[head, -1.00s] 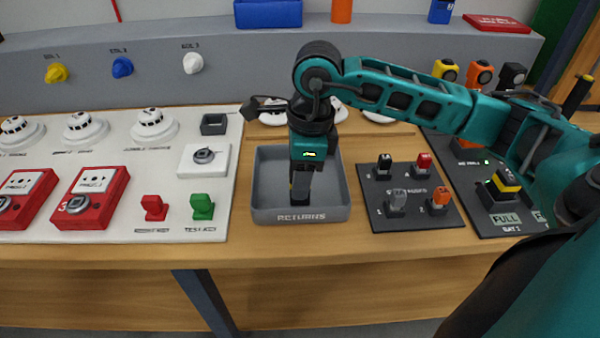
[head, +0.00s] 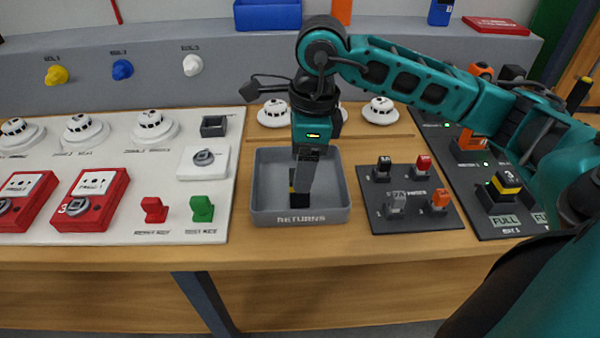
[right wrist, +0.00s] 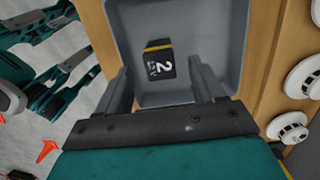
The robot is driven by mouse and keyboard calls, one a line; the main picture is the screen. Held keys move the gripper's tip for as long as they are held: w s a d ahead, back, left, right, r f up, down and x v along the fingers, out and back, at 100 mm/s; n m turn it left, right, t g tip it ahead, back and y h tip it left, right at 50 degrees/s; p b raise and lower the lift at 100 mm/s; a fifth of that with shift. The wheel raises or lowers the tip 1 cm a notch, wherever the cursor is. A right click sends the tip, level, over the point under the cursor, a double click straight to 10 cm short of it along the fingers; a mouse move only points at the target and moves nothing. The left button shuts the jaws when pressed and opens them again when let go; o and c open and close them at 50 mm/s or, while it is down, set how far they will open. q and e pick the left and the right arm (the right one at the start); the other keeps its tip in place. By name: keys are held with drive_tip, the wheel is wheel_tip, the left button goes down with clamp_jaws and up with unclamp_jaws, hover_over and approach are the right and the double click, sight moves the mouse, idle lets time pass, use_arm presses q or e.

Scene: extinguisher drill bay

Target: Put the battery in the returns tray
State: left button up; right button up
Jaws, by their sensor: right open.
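The battery (right wrist: 159,60) is a small black block with a yellow band and a white "2" on it. It lies inside the grey returns tray (head: 262,217), and in the head view the battery (head: 297,200) is partly hidden behind my gripper. My right gripper (head: 302,190) is over the tray, pointing down. In the right wrist view its two fingers (right wrist: 164,82) are spread wide with the battery between and beyond them, apart from both. My left gripper is not in view.
Right of the tray is a dark board (head: 408,222) with several small coloured keys. Farther right, a bay (head: 504,190) holds a black and yellow battery. Left is a white panel (head: 110,235) with red call points and detectors. White detectors (head: 380,110) stand behind the tray.

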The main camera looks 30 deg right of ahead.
wheel_tip(320, 180, up, 8)
drive_tip(key=shift+s+d+r, duration=0.25)
drive_tip(key=shift+s+d, duration=0.05)
drive_tip(key=shift+d, duration=0.15)
idle(0.3)
